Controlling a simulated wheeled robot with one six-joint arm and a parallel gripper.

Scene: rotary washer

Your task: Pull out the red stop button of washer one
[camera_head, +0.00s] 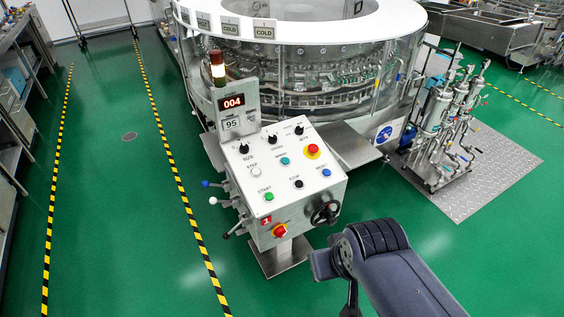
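The control console (283,180) of the washer stands in the middle of the view, with a red label "1" (266,220) on its front face. A red mushroom button (313,149) on a yellow base sits at the upper right of its sloping top panel. I cannot tell whether this button is pressed in or out. A red and yellow rotary switch (280,230) is on the front face below. My dark arm reaches in from the bottom right, in front of the console and apart from the button. My gripper's fingers do not show.
Black knobs and small coloured buttons share the panel. A black handwheel (325,212) and side levers (226,199) stick out from the console. The round washer (310,60) is behind. A pump stand (450,125) is at right. Green floor is clear at left.

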